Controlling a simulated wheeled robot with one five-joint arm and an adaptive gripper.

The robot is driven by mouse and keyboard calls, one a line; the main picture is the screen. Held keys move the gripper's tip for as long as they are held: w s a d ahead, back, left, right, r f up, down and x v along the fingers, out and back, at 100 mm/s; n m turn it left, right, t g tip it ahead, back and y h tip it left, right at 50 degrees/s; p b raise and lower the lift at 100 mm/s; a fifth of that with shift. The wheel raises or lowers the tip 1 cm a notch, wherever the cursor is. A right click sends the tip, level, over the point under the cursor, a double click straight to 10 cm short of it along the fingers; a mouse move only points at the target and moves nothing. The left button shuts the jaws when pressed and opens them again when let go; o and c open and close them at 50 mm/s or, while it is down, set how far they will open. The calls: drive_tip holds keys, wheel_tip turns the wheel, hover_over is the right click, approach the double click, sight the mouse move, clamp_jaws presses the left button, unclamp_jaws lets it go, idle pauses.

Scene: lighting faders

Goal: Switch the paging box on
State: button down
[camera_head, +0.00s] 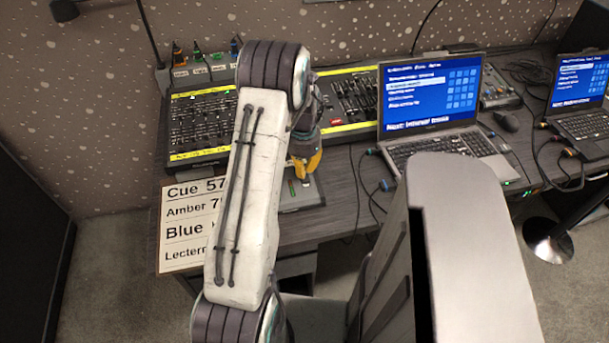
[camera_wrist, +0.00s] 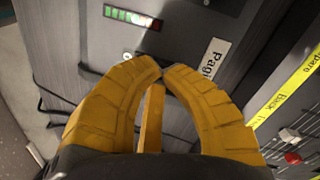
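The paging box (camera_head: 312,193) is a small grey box at the front of the desk, partly hidden by my arm in the head view. In the wrist view a white label reading "Pag…" (camera_wrist: 213,60) is partly covered by my right-hand finger. A green-and-red strip (camera_wrist: 132,18) shows beyond the fingertips, and a small pale round part (camera_wrist: 127,57) sits just left of them. My gripper (camera_wrist: 161,70) has yellow fingers with the tips together and nothing visible between them. In the head view my gripper (camera_head: 306,165) is over the box; contact cannot be told.
A fader desk (camera_head: 200,125) with yellow strips lies behind the box. An open laptop (camera_head: 430,100) stands to the right, with cables beside it. A cue sign (camera_head: 185,225) hangs at the desk's front left. A second laptop (camera_head: 580,95) is far right.

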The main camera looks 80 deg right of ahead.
drive_tip(key=shift+f, duration=0.2)
drive_tip(key=shift+r, duration=0.15)
drive_tip(key=shift+r+p, duration=2.2)
drive_tip(key=shift+r, duration=1.25)
